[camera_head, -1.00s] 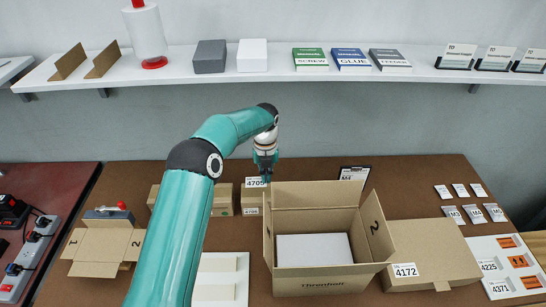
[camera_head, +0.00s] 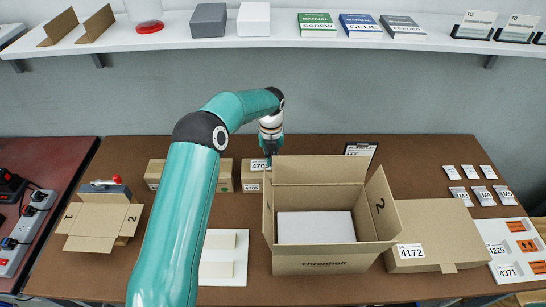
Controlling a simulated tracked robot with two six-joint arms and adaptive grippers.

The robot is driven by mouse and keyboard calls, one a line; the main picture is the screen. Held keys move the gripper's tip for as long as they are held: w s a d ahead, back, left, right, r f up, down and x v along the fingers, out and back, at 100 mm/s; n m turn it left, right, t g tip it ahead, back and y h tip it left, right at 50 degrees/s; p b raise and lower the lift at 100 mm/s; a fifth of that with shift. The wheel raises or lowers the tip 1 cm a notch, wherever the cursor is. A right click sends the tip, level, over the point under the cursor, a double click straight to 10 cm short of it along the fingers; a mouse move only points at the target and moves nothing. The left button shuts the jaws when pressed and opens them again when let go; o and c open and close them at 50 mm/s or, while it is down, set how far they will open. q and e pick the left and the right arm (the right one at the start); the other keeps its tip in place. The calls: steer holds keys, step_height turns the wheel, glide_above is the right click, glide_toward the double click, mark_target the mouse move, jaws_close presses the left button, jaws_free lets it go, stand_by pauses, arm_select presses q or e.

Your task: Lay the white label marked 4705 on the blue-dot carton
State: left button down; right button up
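The white label marked 4705 (camera_head: 260,165) shows at the top of a small brown carton (camera_head: 252,181), behind the large open box. A smaller white label is on that carton's front, and no blue dot can be made out on it. My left gripper (camera_head: 268,159) points down at the label's right edge. It is small and dark here, so its finger opening and any hold on the label cannot be told. My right gripper is not in view.
The large open box (camera_head: 315,263) stands close in front, its raised flap near my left gripper. Other small cartons (camera_head: 225,178) stand to the left, partly behind my arm. A flat carton marked 4172 (camera_head: 436,228) lies right. A clipboard (camera_head: 361,149) is behind the box.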

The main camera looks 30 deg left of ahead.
arm_select(q)
steer(key=shift+f, duration=0.4)
steer(key=shift+f, duration=0.2)
stand_by(0.6)
steer(key=c, duration=1.9)
jaws_free()
steer(key=o, duration=0.7)
steer(key=shift+c, duration=0.2)
